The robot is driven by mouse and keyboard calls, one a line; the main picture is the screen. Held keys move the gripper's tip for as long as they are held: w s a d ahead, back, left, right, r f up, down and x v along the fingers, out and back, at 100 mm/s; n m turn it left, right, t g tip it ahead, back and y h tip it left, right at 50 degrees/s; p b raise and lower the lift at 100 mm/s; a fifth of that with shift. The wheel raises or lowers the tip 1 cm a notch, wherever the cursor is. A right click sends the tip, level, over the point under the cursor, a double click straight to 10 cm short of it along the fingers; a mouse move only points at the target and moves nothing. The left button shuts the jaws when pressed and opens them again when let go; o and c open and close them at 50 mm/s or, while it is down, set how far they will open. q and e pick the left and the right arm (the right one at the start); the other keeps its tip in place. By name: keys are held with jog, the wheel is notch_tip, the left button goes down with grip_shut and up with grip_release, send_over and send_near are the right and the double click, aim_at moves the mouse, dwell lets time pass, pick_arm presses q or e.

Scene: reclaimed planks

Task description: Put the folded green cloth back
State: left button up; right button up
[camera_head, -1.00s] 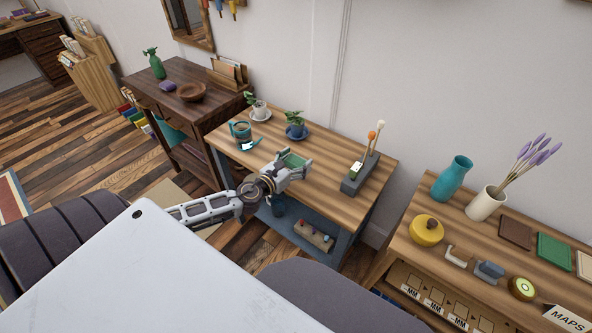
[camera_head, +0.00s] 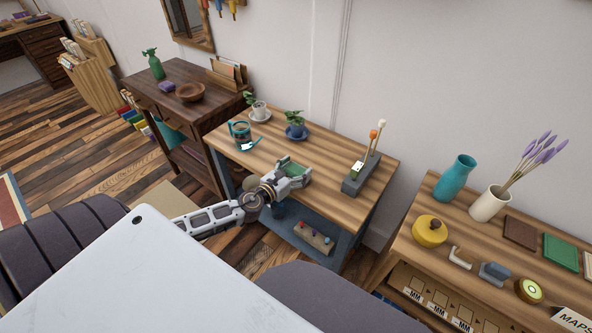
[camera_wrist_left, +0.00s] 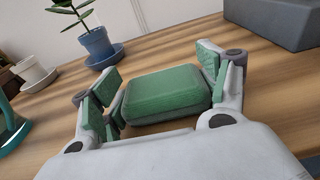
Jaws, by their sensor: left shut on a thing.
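The folded green cloth (camera_wrist_left: 168,92) is a thick, rounded green block between the green-padded fingers in the left wrist view. My left gripper (camera_head: 291,173) is shut on it, close over the front part of the wooden table top (camera_head: 330,152). In the head view the green cloth (camera_head: 293,166) shows only partly between the fingers. I cannot tell whether its underside touches the wood. My right gripper is not in view.
The right-hand table holds a teal vase (camera_head: 455,178) and flat brown and green squares (camera_head: 560,250).

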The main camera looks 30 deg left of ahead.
pick_arm(q)
jog(key=shift+f, duration=0.15)
jog(key=o, duration=1)
jog(key=shift+c, duration=0.2)
